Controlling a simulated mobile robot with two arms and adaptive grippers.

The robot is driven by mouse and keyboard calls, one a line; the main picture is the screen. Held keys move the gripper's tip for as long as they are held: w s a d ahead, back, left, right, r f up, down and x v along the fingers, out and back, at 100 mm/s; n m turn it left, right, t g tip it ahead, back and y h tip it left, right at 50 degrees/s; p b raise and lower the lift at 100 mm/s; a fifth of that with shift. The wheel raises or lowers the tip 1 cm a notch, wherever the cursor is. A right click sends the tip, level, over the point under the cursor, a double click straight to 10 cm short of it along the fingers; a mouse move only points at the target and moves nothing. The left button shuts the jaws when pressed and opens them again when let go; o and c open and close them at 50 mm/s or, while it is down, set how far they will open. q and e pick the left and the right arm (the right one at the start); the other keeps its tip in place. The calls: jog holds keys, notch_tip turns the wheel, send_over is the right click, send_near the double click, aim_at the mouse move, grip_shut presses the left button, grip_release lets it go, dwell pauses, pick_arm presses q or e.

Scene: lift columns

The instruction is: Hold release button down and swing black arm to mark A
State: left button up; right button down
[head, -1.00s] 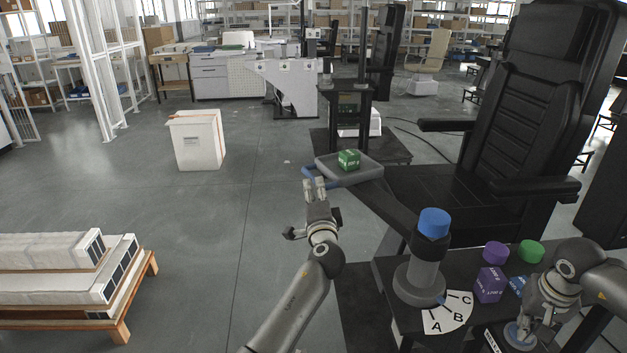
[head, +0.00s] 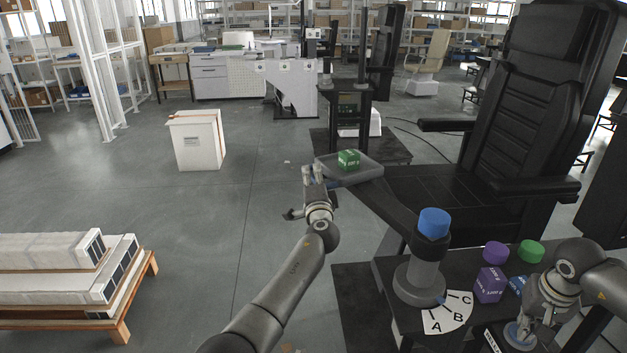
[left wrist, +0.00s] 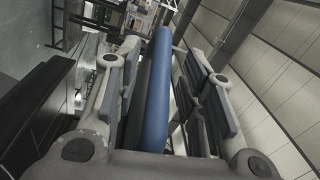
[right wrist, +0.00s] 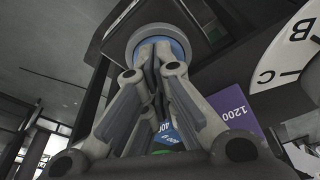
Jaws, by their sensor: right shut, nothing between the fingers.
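The black arm (head: 385,207) runs from the blue-capped column (head: 425,270) up-left to a grey tray (head: 362,173) carrying a green box (head: 349,159). A lettered dial (head: 447,318) with A, B and C lies at the column's foot; a small blue pointer (head: 441,300) sits on the B and C side, clear of A. My left gripper (head: 313,174) is at the tray's blue handle. In the left wrist view, the handle (left wrist: 157,90) runs between the open fingers. My right gripper (right wrist: 155,48) is shut, its tips at the blue release button (right wrist: 160,42); contact is hard to confirm.
A purple box (head: 490,285), a purple knob (head: 495,252) and a green knob (head: 531,251) stand beside the column. A black seat (head: 530,130) is behind. A pallet of white blocks (head: 70,275) is at left.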

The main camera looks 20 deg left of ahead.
aim_at(325, 174)
pick_arm(q)
grip_shut()
jog(key=shift+w+d+m+t+h, duration=0.15)
jog(key=shift+w+d+m+h, duration=0.2)
jog(key=shift+w, duration=0.3)
jog(key=shift+w+d+m+t+h, duration=0.1)
jog(key=shift+w+d+h, duration=0.35)
jog(key=shift+w, duration=0.25)
jog(key=shift+w+d+m+t+h, duration=0.15)
jog(key=shift+w+d+m+h, duration=0.15)
jog(key=shift+w+h, duration=0.3)
jog(key=shift+o, duration=0.2)
grip_release()
